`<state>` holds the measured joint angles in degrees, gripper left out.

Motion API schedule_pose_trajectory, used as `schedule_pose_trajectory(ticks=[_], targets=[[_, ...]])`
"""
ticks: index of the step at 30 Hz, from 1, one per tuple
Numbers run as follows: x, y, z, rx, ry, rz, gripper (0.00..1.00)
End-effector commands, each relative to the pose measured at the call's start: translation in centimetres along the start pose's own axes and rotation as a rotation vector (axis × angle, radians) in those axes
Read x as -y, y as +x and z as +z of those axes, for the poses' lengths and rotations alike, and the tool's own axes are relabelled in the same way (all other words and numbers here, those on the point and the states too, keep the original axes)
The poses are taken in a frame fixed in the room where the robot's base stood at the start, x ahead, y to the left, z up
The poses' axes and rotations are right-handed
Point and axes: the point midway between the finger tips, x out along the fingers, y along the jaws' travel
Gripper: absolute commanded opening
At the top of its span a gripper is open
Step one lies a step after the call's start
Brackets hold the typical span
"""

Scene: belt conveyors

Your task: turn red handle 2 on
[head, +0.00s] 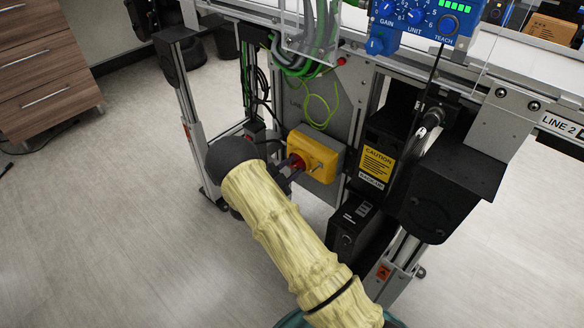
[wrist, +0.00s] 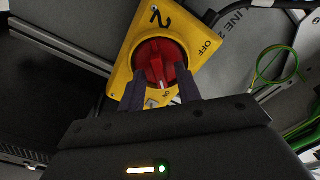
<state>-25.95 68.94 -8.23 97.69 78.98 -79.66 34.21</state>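A yellow switch box (head: 318,153) is mounted low on the conveyor frame in the head view. The wrist view shows its yellow face (wrist: 125,50) close up, marked "2", with OFF at the upper right and ON at the lower edge. The round red handle (wrist: 163,60) is on this face, and a white mark at its lower end points toward ON. My gripper (wrist: 160,88) is at the handle, its two dark fingers apart, one on each side of the handle's lower part. Whether they touch it is unclear. In the head view my gripper (head: 290,167) partly hides the red handle (head: 297,162).
A black box with a caution label (head: 376,163) and a smaller black unit (head: 355,226) stand right of the switch box. Green cables (head: 292,62) hang above; a green-yellow wire loop (wrist: 276,64) shows beside it. Conveyor legs (head: 190,110) flank the space. Floor at left is clear.

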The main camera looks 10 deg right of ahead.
Motion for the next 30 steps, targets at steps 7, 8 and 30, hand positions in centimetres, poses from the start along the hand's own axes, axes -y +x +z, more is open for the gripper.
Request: schedule_pose_trajectory(ticks=[7, 8, 30], targets=[[0.2, -3.7, -0.1, 0.004, -0.002, -0.001, 0.34], [0.2, -4.3, -0.1, 0.004, -0.002, -0.001, 0.34], [0.0, -16.9, 0.0, 0.002, -0.001, 0.0, 0.34]])
